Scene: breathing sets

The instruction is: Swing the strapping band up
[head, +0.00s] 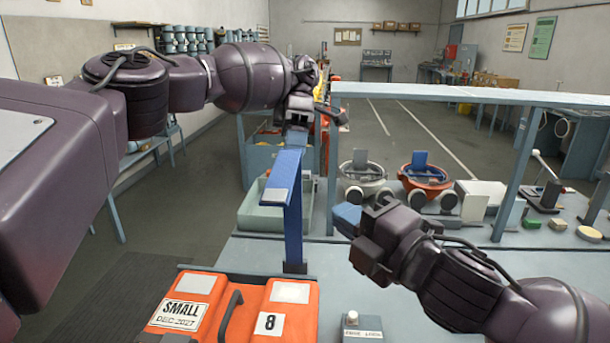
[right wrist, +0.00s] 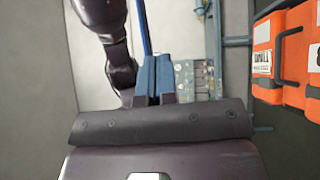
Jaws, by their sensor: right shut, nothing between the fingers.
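The strapping band appears to be the blue strip (head: 293,225) that stands upright from the bench behind the orange case, with its upper end bent over and a pale patch on it. My left gripper (head: 312,118) is just above its top end; whether it touches the band or how its fingers stand is unclear. My right gripper (head: 350,217) is shut and empty, to the right of the strip and apart from it in the head view. In the right wrist view its blue fingers (right wrist: 153,75) are together, and a thin blue strip (right wrist: 145,28) shows beyond them.
The orange case (head: 240,295), labelled SMALL and 8, lies at the near front. A small grey button box (head: 360,328) is right of it. A pale green tray (head: 262,222) stands left of the strip. A blue frame (head: 440,95) with masks and tools is behind.

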